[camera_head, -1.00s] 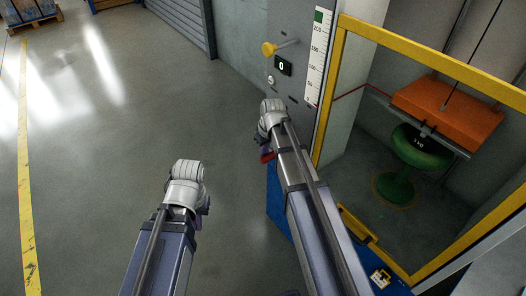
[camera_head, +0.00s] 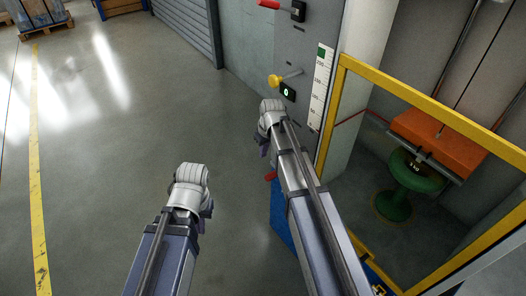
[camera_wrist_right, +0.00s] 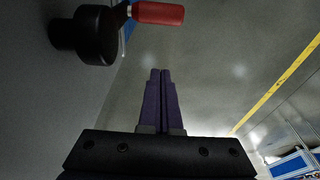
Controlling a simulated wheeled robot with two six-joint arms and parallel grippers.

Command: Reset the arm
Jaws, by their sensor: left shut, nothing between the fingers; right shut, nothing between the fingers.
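My left gripper (camera_head: 207,208) is at the lower middle of the head view, over open floor. Its wrist mostly hides its fingers, and it holds nothing that I can see. My right gripper (camera_head: 264,146) is beside the grey machine panel, mostly hidden behind its own wrist. In the right wrist view its two purple fingers (camera_wrist_right: 161,72) are together and empty. A red handle (camera_wrist_right: 160,13) on a black hub (camera_wrist_right: 92,36) is at the upper left there, apart from the fingers. In the head view a red handle (camera_head: 270,176) shows just below my right wrist.
A yellow-framed test bay (camera_head: 435,112) with a green stool (camera_head: 412,174) under an orange block (camera_head: 436,139) stands right.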

